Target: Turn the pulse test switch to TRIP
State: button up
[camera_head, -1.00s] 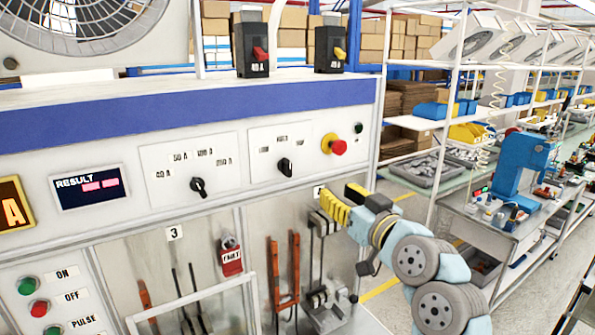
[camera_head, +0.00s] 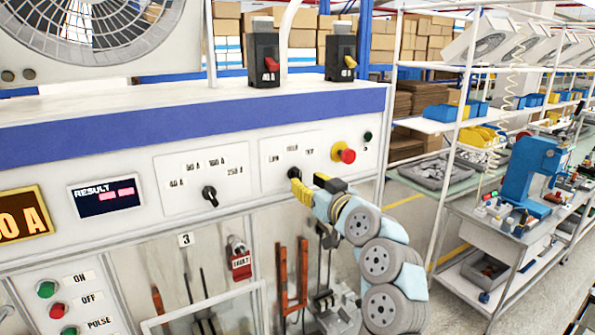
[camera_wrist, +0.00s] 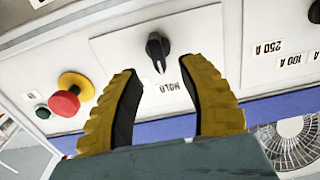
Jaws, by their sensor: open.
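The pulse test switch is a black rotary knob (camera_head: 294,173) on the right white plate of the panel. In the wrist view, which is upside down, the knob (camera_wrist: 157,45) lies beyond and between my yellow fingertips. Its narrow end points toward the HOLD label (camera_wrist: 167,87). In the head view three labels stand above the knob, the right one apparently TRIP (camera_head: 309,151). My gripper (camera_head: 303,188) is open, just in front of and below the knob, with a gap visible in the wrist view. Its fingers partly cover the plate.
A red emergency button (camera_head: 347,156) on a yellow collar sits right of the plate. Another black knob (camera_head: 210,196) with ampere labels sits left. A red-tagged padlock (camera_head: 240,262) and orange-handled leads (camera_head: 282,285) hang below. Two breakers stand on top.

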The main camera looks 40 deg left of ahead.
aim_at(300, 177)
jog(key=shift+p+x, duration=0.6)
jog(key=shift+x, duration=2.05)
jog(key=shift+d+f, duration=0.1)
grip_shut()
